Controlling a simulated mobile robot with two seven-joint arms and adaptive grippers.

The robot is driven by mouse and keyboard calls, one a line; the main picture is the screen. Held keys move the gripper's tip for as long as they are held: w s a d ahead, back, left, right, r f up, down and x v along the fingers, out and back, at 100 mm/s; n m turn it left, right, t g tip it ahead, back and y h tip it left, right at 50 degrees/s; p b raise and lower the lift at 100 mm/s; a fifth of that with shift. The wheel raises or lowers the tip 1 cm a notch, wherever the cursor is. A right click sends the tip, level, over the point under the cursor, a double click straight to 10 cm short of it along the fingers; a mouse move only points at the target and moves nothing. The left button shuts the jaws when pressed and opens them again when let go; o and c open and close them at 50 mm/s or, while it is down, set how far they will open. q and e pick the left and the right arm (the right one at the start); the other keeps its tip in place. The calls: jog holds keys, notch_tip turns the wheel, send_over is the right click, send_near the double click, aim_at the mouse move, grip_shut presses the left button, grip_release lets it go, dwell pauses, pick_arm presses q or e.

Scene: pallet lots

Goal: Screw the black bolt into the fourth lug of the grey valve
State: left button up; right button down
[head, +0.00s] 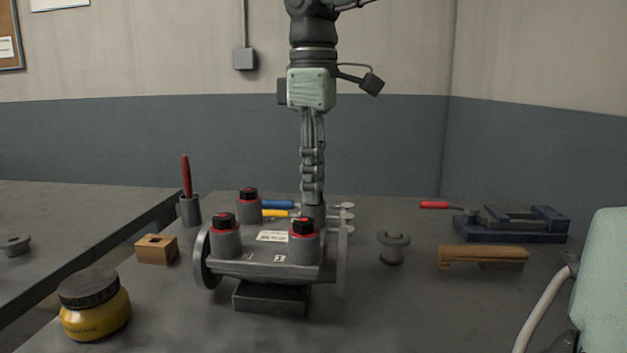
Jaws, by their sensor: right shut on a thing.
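The grey valve (270,268) stands on a dark block (270,298) in the middle of the table, with a flange at each side. Three of its lugs carry black bolts with red rings: front left (223,220), back left (248,194) and front right (302,227). The fourth lug (313,212), at the back right, is partly hidden behind the front right one. My right gripper (312,198) points straight down over this fourth lug, its fingers shut. The black bolt in its fingers is hidden from this view. My left gripper is out of view.
A yellow jar (95,310) and wooden block (156,250) stand left; a cup (189,210) holds a red-handled tool. Blue-handled (277,205) and yellow-handled tools lie behind the valve. A grey flanged part (393,250), wooden-handled brush (483,256) and blue vise (510,225) are right.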

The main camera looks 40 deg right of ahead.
jog(key=c, duration=1.5)
grip_release()
jog(key=shift+c, duration=0.2)
